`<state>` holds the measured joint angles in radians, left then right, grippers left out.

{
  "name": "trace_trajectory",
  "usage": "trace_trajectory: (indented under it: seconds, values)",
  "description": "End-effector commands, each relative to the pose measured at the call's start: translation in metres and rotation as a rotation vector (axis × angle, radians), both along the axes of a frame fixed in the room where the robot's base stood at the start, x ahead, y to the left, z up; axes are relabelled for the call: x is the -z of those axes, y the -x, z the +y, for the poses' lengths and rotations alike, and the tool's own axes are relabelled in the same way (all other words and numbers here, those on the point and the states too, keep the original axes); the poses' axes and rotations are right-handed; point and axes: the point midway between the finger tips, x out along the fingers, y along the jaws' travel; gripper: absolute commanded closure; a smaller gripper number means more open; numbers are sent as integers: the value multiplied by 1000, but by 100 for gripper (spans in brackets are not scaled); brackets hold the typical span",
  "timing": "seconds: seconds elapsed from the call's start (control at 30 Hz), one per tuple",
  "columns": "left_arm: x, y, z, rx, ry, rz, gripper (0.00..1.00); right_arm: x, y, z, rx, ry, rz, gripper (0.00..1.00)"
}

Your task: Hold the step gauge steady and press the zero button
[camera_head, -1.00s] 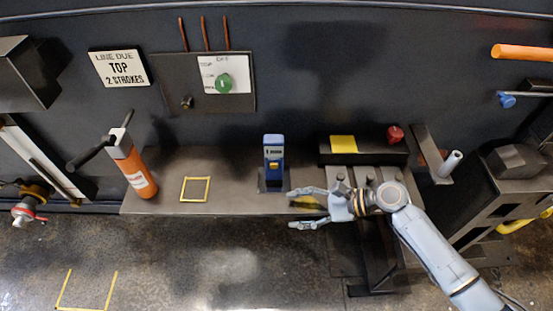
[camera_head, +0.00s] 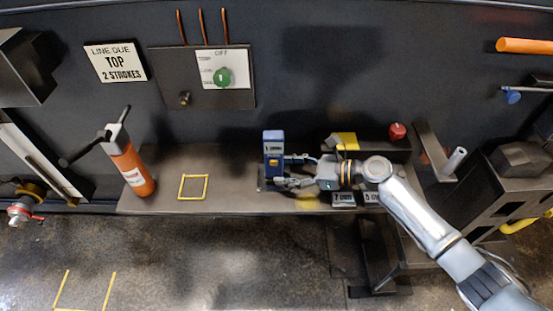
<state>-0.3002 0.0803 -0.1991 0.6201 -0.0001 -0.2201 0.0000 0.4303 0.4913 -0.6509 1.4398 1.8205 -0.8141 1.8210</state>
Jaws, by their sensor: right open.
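The step gauge appears to be the upright blue device (camera_head: 273,138) with a small display and a yellow button, standing on the dark bench in the head view. Which control is the zero button cannot be read. My right gripper (camera_head: 285,171) is open at the gauge's right side, its fingers pointing left. One finger is at the gauge's right edge and the other is lower, near its base. Whether they touch it cannot be told. The gauge's lower part is partly hidden by the fingers. My left gripper is not in view.
A yellow-outlined square (camera_head: 193,187) and an orange cylinder tool (camera_head: 132,170) are to the left on the bench (camera_head: 230,180). A red knob (camera_head: 397,131) and a yellow patch (camera_head: 345,142) are behind my right arm. A panel with a green knob (camera_head: 223,77) is on the wall.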

Motion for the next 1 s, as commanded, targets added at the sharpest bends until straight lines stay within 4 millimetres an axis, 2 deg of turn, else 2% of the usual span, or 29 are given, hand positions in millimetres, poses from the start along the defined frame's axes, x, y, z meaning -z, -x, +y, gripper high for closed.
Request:
trace_trajectory:
  seconds: [0.1,0.23,0.63,0.67,0.87,0.97,1.0]
  values:
    - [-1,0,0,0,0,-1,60,2,-4,14,0,-3,-1,43]
    - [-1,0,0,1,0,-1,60,5,-7,22,-1,-1,-2,43]
    - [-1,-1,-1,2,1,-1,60,7,-8,27,-1,0,-2,43]
    - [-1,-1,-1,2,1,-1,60,7,-8,27,-1,0,-2,47]
    - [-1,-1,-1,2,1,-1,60,7,-8,27,-2,0,-2,88]
    - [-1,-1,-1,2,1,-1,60,7,-8,27,-2,0,-2,88]
    - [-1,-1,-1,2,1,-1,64,7,-8,27,-2,0,-2,88]
